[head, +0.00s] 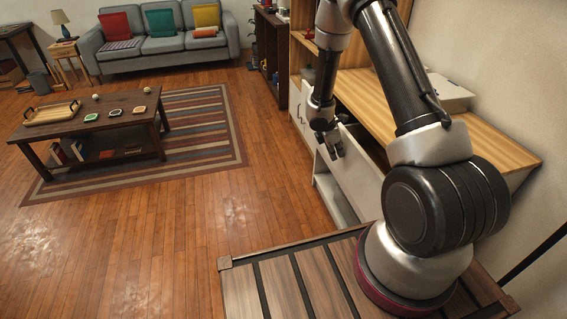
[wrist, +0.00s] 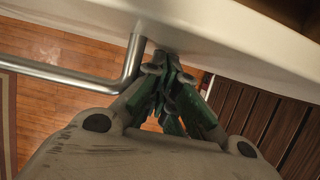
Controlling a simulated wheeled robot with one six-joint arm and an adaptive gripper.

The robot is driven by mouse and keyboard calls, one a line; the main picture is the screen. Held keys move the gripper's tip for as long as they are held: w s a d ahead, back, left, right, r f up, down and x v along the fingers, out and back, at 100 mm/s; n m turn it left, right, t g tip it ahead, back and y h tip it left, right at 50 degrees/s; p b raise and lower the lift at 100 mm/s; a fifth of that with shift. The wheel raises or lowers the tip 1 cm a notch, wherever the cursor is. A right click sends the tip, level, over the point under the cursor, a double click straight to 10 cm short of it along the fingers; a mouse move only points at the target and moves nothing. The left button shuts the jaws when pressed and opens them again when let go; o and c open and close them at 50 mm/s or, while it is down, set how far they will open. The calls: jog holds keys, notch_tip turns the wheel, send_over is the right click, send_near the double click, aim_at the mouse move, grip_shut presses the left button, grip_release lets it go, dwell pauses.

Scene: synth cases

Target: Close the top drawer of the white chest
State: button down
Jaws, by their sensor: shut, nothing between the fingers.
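The white chest has a wooden top (head: 400,115) and stands along the right wall. Its top drawer (head: 358,178) is pulled out, with a dark gap behind its white front. The drawer front (wrist: 235,35) also crosses the top of the wrist view, with a grey metal bar handle (wrist: 75,76) on it at left. My gripper (head: 328,145) is at the outer face of the drawer front, near its far end. In the wrist view my gripper (wrist: 170,88) is shut and empty, beside the handle's end and not around it. Whether the fingertips touch the front is unclear.
A lower white part (head: 336,203) of the chest shows under the drawer. A pale box (head: 447,92) lies on the chest top. A dark coffee table (head: 95,125) on a striped rug (head: 205,130) stands at left. The wooden floor (head: 270,180) between is clear.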

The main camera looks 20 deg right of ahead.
jog(key=d, duration=0.9)
jog(key=shift+d, duration=0.4)
jog(key=shift+r, duration=0.1)
